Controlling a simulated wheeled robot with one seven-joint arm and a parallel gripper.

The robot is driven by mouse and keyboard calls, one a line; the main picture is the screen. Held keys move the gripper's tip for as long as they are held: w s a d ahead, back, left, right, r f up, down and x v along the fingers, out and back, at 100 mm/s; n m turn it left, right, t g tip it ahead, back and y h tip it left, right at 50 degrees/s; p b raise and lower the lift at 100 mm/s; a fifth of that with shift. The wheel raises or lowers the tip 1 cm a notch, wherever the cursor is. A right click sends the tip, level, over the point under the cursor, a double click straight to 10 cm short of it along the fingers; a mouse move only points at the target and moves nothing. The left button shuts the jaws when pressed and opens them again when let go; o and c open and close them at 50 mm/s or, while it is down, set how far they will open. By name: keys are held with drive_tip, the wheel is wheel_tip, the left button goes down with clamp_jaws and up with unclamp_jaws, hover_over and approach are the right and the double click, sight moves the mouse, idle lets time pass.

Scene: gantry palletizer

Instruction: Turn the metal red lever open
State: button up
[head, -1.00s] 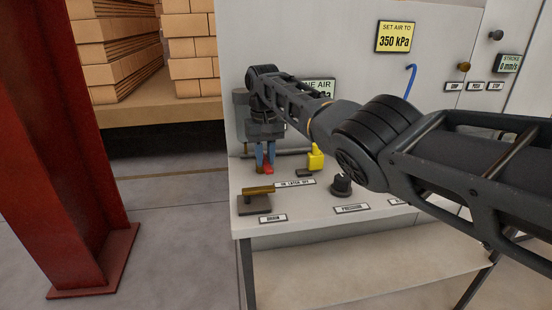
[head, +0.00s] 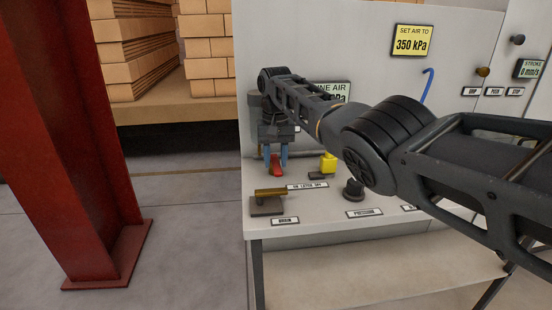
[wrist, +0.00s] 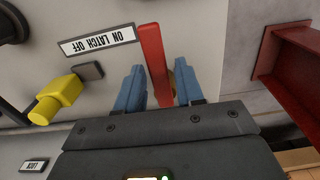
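The red lever (head: 276,169) stands out from the panel table, above and left of the "ON LATCH OFF" label (head: 307,186). In the wrist view, the red lever (wrist: 153,50) runs up from between my two blue fingers, beside the label (wrist: 98,40). My gripper (head: 276,157) points down over the lever with its fingers spread on either side. In the wrist view, my gripper (wrist: 159,88) shows a gap between the lever and the right finger; the left finger is close to the lever, and contact cannot be told. The lever's lower end is hidden by my gripper.
A yellow part (head: 328,163) and a small dark latch piece (head: 319,175) sit right of the lever. A brass drain handle (head: 270,192) and a black pressure knob (head: 354,189) are nearer the front edge. A red post (head: 75,140) stands left, apart from the table.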

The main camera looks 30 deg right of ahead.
sight(275, 164)
drive_tip(key=shift+o, duration=0.9)
drive_tip(key=shift+r+b, duration=0.4)
drive_tip(key=shift+r, duration=3.45)
